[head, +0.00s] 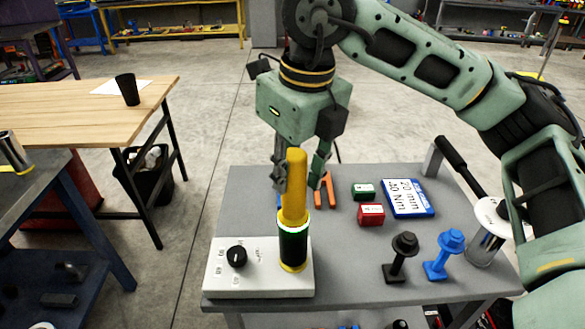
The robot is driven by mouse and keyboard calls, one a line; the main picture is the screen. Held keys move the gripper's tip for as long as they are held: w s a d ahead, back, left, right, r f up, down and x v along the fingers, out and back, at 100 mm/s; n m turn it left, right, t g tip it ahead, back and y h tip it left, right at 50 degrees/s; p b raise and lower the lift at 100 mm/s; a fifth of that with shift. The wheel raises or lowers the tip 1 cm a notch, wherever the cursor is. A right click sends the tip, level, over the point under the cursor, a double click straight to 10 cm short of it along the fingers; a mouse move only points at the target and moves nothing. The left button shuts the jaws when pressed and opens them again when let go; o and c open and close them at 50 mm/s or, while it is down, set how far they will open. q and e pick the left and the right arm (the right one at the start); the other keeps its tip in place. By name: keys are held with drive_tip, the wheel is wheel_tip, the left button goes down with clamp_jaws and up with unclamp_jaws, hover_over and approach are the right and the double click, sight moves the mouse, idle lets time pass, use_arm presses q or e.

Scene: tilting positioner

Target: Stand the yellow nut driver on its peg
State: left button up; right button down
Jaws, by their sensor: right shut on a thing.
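A yellow nut driver (293,195) with a long yellow handle, a white and green band, a black lower part and a yellow ring at its foot is upright. Its foot shows over the right end of a white box with a black dial (227,268); I cannot tell whether it touches the box. My right gripper (299,178) comes down from above, with one finger on each side of the handle's upper part, shut on it. The handle hides part of the gripper. I cannot make out the peg. My left gripper is not in view.
A black-handled lever (460,160) stands at the right. A wooden bench (60,105) is at the left.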

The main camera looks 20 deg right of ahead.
drive_tip(key=shift+f+b, duration=0.35)
drive_tip(key=shift+f, duration=0.05)
drive_tip(key=c, duration=1.3)
unclamp_jaws()
drive_tip(key=shift+o, duration=0.5)
drive_tip(key=shift+f, duration=0.1)
drive_tip(key=o, duration=0.4)
